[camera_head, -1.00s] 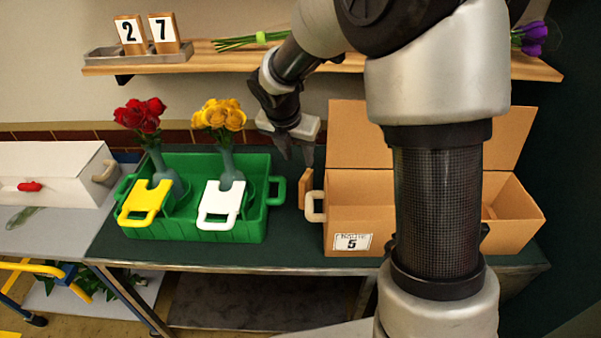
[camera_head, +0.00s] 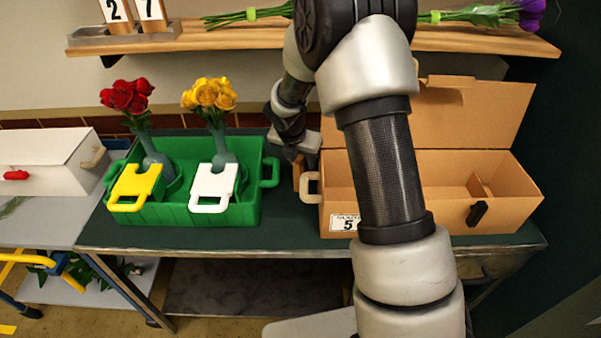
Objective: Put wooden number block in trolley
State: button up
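A small wooden block (camera_head: 298,171) stands edge-on on the dark green table, between the green crate and the cardboard box; its face is turned away, so I see no number. My gripper (camera_head: 297,159) points down right at this block. Its fingertips are small and partly hidden, so I cannot tell whether they hold it. Two wooden blocks, the "2" block (camera_head: 117,12) and the "7" block (camera_head: 151,12), stand in a grey tray on the shelf. Part of the trolley, with yellow rails (camera_head: 22,257) and blue fittings, shows at the lower left.
The green crate (camera_head: 248,207) holds red and yellow flowers in vases, with a yellow and a white handled piece at its front. The open cardboard box (camera_head: 400,165) stands at right, partly behind my arm. A white box (camera_head: 45,165) is at left. Flowers lie on the shelf (camera_head: 215,37).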

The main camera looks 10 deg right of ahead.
jog(key=shift+w+d+f, duration=0.15)
jog(key=shift+w+f, duration=0.05)
jog(key=shift+f, duration=0.45)
grip_shut()
